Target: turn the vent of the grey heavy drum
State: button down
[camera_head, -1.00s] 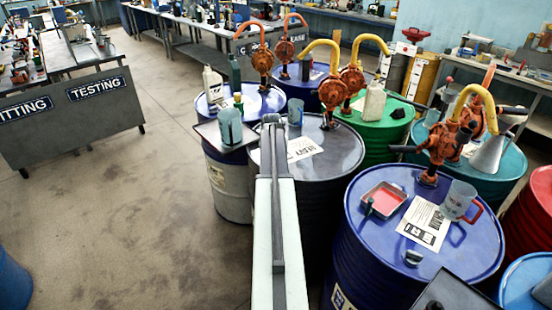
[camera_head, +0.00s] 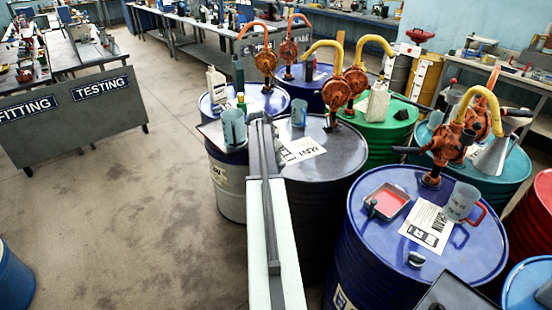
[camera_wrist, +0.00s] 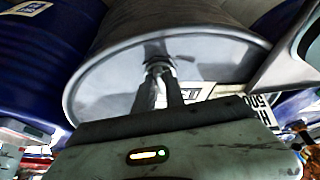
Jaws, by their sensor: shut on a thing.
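The grey heavy drum (camera_head: 340,160) stands in the middle of the head view, with a white label (camera_head: 303,150) on its dark lid. My arm crosses its left side there and hides that part of the lid, the vent and my gripper. In the wrist view the grey drum's lid (camera_wrist: 108,78) fills the middle. My gripper (camera_wrist: 160,70) points at the lid near its rim, its fingers close together on a small dark fitting, which looks like the vent (camera_wrist: 156,50). The fingers hide most of it.
A blue drum (camera_head: 335,240) with a red tray (camera_head: 387,200), a mug and a pump stands at front right. A green drum (camera_head: 385,142) and more blue drums stand behind. Pumps rise above the lids. Open floor (camera_head: 120,230) lies to the left.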

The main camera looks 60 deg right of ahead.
jog(key=shift+w, duration=0.1)
dwell(0.3)
jog(key=c, duration=1.4)
grip_release()
jog(key=shift+r, duration=0.1)
jog(key=p+v, duration=0.7)
jog(key=shift+r, duration=0.25)
jog(key=shift+a, duration=0.15)
